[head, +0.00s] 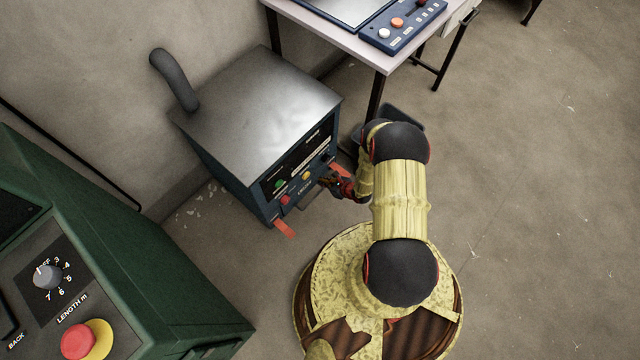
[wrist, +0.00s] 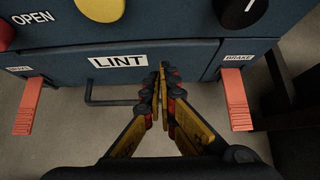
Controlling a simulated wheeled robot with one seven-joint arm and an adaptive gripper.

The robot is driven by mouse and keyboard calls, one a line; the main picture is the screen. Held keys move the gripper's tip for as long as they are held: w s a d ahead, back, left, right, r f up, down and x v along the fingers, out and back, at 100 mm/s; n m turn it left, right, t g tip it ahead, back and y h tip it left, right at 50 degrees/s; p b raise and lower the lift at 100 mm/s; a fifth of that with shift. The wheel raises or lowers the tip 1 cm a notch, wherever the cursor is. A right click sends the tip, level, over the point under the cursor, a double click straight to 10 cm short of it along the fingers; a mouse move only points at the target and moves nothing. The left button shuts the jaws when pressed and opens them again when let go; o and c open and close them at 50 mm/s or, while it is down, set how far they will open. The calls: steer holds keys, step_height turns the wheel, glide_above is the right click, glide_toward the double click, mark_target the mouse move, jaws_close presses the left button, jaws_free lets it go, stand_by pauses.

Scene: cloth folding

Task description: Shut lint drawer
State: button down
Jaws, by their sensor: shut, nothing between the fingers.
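The lint drawer (wrist: 185,55) is a dark blue panel with a white LINT label (wrist: 118,61), low on the front of a blue cabinet (head: 230,165). A black bar handle (wrist: 112,101) shows below the label. The drawer front looks nearly level with the panels beside it; I cannot tell if a small gap is left. My gripper (wrist: 165,70) is shut and empty, its fingertips pointing at the drawer front right of the label. I cannot tell whether they touch it. In the head view my gripper (head: 330,182) is at the cabinet's lower front, hiding part of it.
Orange pedals stick out on both sides of the drawer, the left one (wrist: 28,106) and the right BRAKE one (wrist: 235,103). Buttons and an OPEN label sit above. A table (head: 350,42) stands behind at the right, a green machine (head: 130,230) at the left. The floor at right is clear.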

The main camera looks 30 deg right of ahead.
steer(key=p+v, duration=0.4)
steer(key=v, duration=0.7)
steer(key=shift+s+d+f, duration=0.2)
steer(key=shift+s+f, duration=0.15)
steer(key=shift+f, duration=0.05)
steer(key=s+a+r+n+g+y, duration=0.2)
steer(key=s+a+r+n+y, duration=0.3)
steer(key=a, duration=0.5)
step_height(320, 180, up, 40)
steer(key=s+n+g+h, duration=0.1)
steer(key=s+n+g, duration=0.2)
steer(key=n+g, duration=0.95)
steer(key=s+a+r+n+t+h, duration=0.2)
steer(key=s+r+n+t, duration=0.1)
steer(key=r, duration=0.9)
steer(key=s+a+r+n+t+h+p, duration=0.1)
steer(key=r+n, duration=0.5)
steer(key=r, duration=0.6)
steer(key=s+a+r+n+t+h, duration=0.3)
steer(key=r+t, duration=0.4)
steer(key=r, duration=0.4)
steer(key=shift+s+a+r+n+h, duration=0.35)
steer(key=shift+s+n+h, duration=0.25)
steer(key=shift+s+n, duration=0.5)
